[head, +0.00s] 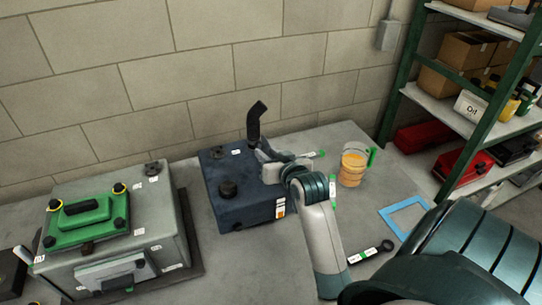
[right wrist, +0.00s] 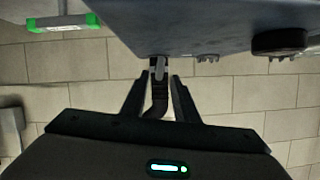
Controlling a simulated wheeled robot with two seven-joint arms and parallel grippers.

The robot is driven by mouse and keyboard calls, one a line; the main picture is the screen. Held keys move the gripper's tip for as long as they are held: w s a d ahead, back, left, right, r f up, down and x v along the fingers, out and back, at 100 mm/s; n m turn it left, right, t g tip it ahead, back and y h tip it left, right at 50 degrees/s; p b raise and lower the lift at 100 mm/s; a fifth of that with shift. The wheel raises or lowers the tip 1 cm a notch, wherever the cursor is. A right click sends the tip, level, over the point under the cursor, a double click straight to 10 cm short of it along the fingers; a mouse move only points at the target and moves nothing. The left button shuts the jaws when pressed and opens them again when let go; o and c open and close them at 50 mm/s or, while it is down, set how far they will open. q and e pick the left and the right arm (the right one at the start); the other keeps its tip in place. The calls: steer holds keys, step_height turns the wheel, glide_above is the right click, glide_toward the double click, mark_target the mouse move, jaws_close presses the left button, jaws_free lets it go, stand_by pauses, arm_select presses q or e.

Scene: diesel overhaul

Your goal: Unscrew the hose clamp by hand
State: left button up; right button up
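A black bent hose (head: 256,120) stands upright on the dark blue tank (head: 232,210) by the wall. In the right wrist view the hose (right wrist: 157,100) hangs from the tank's edge, with a small grey clamp (right wrist: 159,67) around its end at the tank. My right gripper (head: 264,152) is at the hose's base and hides part of it in the head view. In the wrist view the fingers of the right gripper (right wrist: 159,76) are apart, one on each side of the hose near the clamp. I cannot tell whether they touch it. My left gripper is not in view.
A grey engine block (head: 165,215) with a green cover (head: 84,222) stands left of the tank. A green shelf rack (head: 398,85) stands beyond.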

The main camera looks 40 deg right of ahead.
mark_target(259, 147)
steer(key=shift+x, duration=2.7)
jaws_close()
steer(key=shift+r, duration=0.1)
